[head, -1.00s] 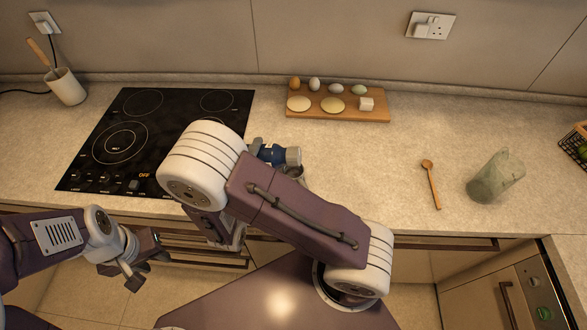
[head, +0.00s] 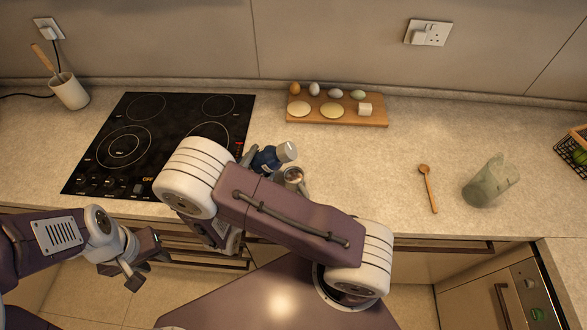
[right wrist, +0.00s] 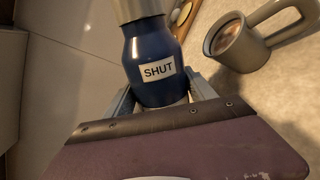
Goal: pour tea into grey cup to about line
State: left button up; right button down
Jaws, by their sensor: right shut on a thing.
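A blue flask (right wrist: 152,65) with a pale metallic top and a label reading "SHUT" is held in my right gripper (right wrist: 160,98). In the head view the flask (head: 265,160) is tilted, its top up and to the right, close above and beside the grey cup (head: 293,176). In the right wrist view the grey cup (right wrist: 240,50) stands upright with its handle to the upper right and brown liquid inside. No line on it can be made out, and no stream shows. My left gripper (head: 142,264) is open and empty, low in front of the counter.
A black hob (head: 125,145) lies left of the flask. A wooden board (head: 350,120) with eggs and other small pieces lies behind. A wooden spoon (head: 428,188) and a glass jug (head: 488,182) are to the right. The counter between the cup and spoon is clear.

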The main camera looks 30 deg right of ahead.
jog(key=shift+r+b, duration=0.1)
jog(key=shift+b, duration=0.25)
jog(key=shift+s+d+r+n+p, duration=0.15)
jog(key=shift+d+r+n+p, duration=0.05)
jog(key=shift+r+n+p, duration=0.3)
jog(key=shift+r+n+h+p, duration=0.2)
jog(key=shift+n+h+p, duration=0.15)
jog(key=shift+n, duration=0.15)
jog(key=shift+a+r+n, duration=0.1)
jog(key=shift+n, duration=0.5)
jog(key=shift+w+a+n+h+p, duration=0.2)
jog(key=shift+a+n+h+p, duration=0.05)
jog(key=shift+n, duration=0.35)
jog(key=shift+w+a+n+h+p, duration=0.2)
jog(key=shift+n, duration=0.4)
pick_arm(q)
notch_tip(320, 180, up, 3)
jog(key=shift+f, duration=0.2)
pick_arm(e)
jog(key=n, duration=0.3)
jog(key=shift+w+a+f+n+h, duration=0.3)
jog(key=shift+f+n, duration=0.05)
jog(key=shift+n, duration=0.05)
